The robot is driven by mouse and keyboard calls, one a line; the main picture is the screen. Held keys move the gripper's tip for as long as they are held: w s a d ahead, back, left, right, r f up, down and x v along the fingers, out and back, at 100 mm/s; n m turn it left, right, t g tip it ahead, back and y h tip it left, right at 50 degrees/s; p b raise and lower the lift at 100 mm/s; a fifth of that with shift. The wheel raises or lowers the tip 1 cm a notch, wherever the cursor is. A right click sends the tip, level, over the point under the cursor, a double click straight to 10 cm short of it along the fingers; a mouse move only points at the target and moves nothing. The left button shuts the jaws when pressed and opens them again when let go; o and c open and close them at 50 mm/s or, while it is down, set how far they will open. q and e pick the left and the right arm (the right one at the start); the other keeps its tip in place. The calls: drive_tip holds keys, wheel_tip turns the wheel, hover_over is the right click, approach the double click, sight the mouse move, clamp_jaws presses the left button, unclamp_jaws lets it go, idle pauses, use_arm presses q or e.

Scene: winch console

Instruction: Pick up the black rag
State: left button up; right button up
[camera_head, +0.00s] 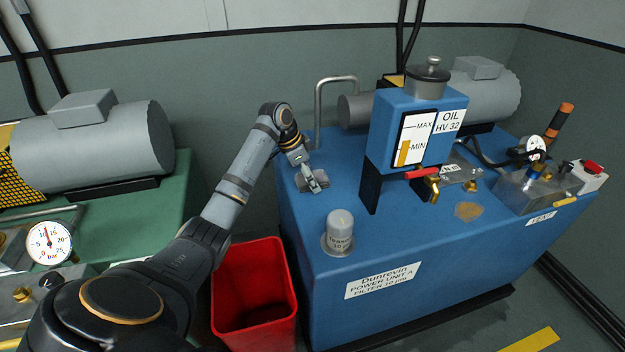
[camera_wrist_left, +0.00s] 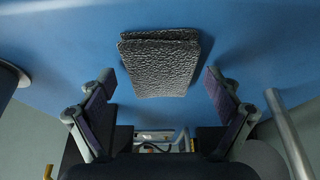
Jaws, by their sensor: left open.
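The black rag (camera_wrist_left: 160,62) is a folded, rough-textured dark grey pad lying flat on the blue top of the power unit. In the wrist view it is centred between and ahead of the two fingers of my left gripper (camera_wrist_left: 160,76). The fingers are wide apart and nothing is between their pads. In the head view my left gripper (camera_head: 312,182) is over the blue top, left of the oil tank, and partly hides the rag. My right gripper is not in view.
The blue oil tank (camera_head: 418,125) rises to the right, and a bent metal pipe (camera_head: 318,105) stands behind. A red bin (camera_head: 254,285) is at the unit's left side.

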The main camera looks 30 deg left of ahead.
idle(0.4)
use_arm(q)
drive_tip(key=c, duration=1.2)
